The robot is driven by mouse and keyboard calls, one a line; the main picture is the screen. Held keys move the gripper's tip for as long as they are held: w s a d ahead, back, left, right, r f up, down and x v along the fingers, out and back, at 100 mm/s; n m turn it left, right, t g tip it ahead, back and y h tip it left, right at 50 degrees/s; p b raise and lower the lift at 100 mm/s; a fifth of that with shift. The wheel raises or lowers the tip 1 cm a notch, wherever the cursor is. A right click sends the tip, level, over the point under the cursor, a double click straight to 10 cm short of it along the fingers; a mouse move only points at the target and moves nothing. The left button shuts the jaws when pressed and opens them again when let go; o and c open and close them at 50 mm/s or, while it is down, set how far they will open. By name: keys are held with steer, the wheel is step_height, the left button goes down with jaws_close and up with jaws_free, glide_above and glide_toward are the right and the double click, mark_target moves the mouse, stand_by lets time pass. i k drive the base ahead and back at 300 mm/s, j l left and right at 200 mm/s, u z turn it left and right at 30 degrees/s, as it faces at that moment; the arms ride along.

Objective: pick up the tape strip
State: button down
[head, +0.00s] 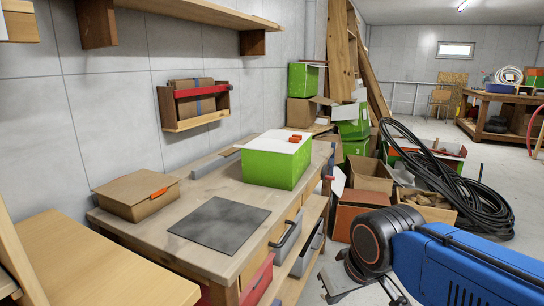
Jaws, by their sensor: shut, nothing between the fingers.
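A small orange strip (158,193) sits on the front edge of the closed cardboard box (128,205) on the workbench; it looks like tape. Another small orange piece (295,138) lies on the white top of the green box (268,168), and I cannot tell its kind. My blue arm comes in from the lower right. My gripper (345,282), grey metal, is at the bottom edge, in front of and to the right of the bench. It is shut and empty, away from both orange pieces. Its fingertips are hard to make out.
A dark flat sheet (220,225) lies on the workbench (190,255). A wall shelf (195,121) hangs above it. Open cartons (358,208) and a large coil of black hose (470,200) fill the floor behind my arm. Bare floor shows farther right.

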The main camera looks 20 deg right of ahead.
mark_target(231, 151)
steer(key=l+u, duration=0.2)
steer(key=u, duration=0.2)
steer(key=i+l+u, duration=0.1)
steer(key=u, duration=0.3)
steer(key=l+u, duration=0.55)
steer(key=l, duration=0.3)
steer(key=k+l+u, duration=0.15)
steer(key=l, duration=0.3)
steer(key=k+l+u, duration=0.2)
steer(key=l, duration=0.25)
steer(key=l+u, duration=0.15)
steer(key=l, duration=0.25)
steer(key=k+l+u, duration=0.15)
steer(key=l, duration=0.25)
steer(key=k, duration=0.05)
